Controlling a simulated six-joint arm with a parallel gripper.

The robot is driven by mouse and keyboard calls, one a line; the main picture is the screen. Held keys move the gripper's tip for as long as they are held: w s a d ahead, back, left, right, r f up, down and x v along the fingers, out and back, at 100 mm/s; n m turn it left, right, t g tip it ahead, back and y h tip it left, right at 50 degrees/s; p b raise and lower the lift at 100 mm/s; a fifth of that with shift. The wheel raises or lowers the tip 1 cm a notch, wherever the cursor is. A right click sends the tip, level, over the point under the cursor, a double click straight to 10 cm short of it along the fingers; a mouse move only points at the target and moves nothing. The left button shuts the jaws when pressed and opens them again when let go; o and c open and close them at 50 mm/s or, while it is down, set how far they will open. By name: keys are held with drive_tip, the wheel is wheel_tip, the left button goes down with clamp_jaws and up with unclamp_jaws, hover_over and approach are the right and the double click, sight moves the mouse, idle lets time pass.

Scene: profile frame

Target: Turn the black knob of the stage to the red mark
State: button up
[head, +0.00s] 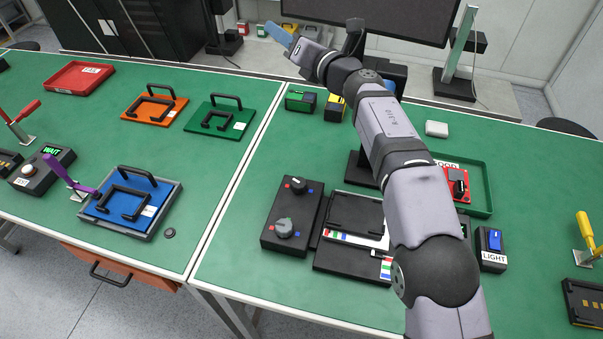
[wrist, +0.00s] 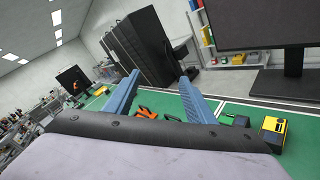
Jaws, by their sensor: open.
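The stage's dark control box (head: 270,240) stands on the right-hand green table in the head view. The black knob (head: 298,185) is at its back, with small red and blue marks beside it; its exact pointing is too small to tell. A grey knob (head: 284,227) sits in front of it. The black stage (head: 354,213) adjoins the box on the right, with coloured stripes along it. My gripper (head: 285,35) is raised at the far side of the table, well away from the knob. In the wrist view its blue fingers (wrist: 159,77) are apart with nothing between them.
My arm crosses above the right table and hides part of the stage's right side. A green tray (head: 478,200), a LIGHT switch (head: 491,247) and a monitor (head: 400,12) are nearby. The left table holds a blue plate fixture (head: 125,205) and a red tray (head: 78,78).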

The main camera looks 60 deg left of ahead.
drive_tip(key=s+d+f+n+g+h, duration=0.2)
drive_tip(key=s+f+n+g+h, duration=0.1)
drive_tip(key=s+f+n, duration=0.25)
drive_tip(key=n+h, duration=0.9)
drive_tip(key=h, duration=0.2)
approach(299, 182)
drive_tip(key=shift+t, duration=0.4)
drive_tip(key=shift+s+p+x, duration=0.2)
drive_tip(key=shift+p+x, duration=0.4)
drive_tip(key=shift+x, duration=1.55)
drive_tip(key=shift+s+p+x, duration=0.15)
drive_tip(key=shift+p+x, duration=0.4)
drive_tip(key=shift+x, duration=1.55)
drive_tip(key=shift+d, duration=0.1)
drive_tip(key=shift+r, duration=0.1)
drive_tip(key=c, duration=1)
